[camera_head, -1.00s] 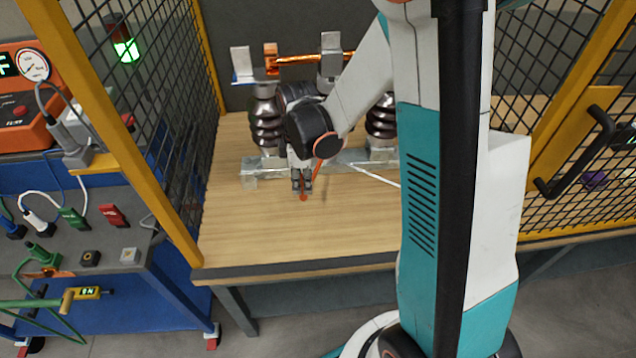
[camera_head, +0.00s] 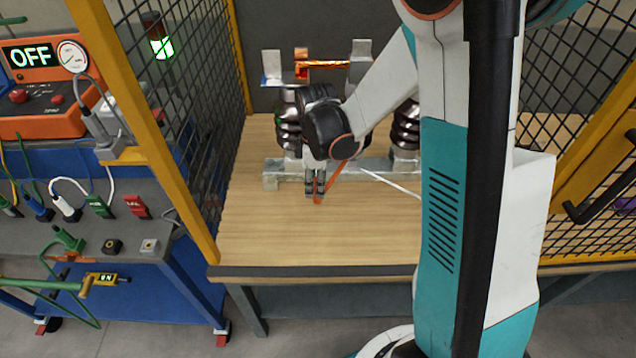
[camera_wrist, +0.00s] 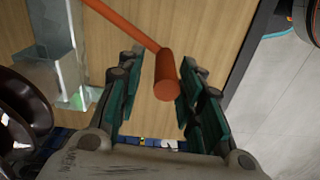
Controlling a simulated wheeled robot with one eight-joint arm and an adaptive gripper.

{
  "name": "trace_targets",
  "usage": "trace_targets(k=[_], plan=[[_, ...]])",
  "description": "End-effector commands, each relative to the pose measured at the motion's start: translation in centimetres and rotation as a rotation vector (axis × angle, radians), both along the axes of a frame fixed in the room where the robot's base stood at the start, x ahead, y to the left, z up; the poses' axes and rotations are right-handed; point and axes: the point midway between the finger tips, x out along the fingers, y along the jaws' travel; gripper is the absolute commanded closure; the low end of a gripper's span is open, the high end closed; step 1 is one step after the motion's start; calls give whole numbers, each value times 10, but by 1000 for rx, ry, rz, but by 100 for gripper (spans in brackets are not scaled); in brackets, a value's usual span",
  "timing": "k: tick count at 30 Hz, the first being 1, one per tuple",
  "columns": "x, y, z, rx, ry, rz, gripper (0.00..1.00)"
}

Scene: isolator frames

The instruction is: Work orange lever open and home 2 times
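The orange lever (camera_head: 333,180) slants down and forward from the isolator's metal base rail (camera_head: 275,165) to a thick cylindrical end. My gripper (camera_head: 316,190) reaches down over that end. In the wrist view, the lever's orange end (camera_wrist: 167,78) lies between the fingers of my gripper (camera_wrist: 160,92). The fingers stand apart, with a gap on the left and the right finger close to the lever; contact there is unclear. The isolator has dark ribbed insulators (camera_head: 289,125) and a copper bar (camera_head: 330,64) between two grey upright plates. My arm hides part of it.
Mesh guards with yellow frames stand left (camera_head: 185,110) and right (camera_head: 590,130) of the wooden table (camera_head: 250,225). The tabletop in front of the lever is clear. A blue cart at left carries an orange meter box (camera_head: 40,90) reading OFF. A green lamp (camera_head: 161,47) glows behind.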

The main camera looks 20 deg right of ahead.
Motion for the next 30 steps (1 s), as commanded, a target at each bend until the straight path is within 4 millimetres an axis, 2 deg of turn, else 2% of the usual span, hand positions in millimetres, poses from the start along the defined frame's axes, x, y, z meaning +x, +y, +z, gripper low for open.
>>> trace_targets(k=[10, 14, 30], plan=[[-2, 0, 1, -4, 4, 0, 60], [-2, -1, 9, -4, 4, 0, 60], [-2, 0, 104, -2, 3, 2, 60]])
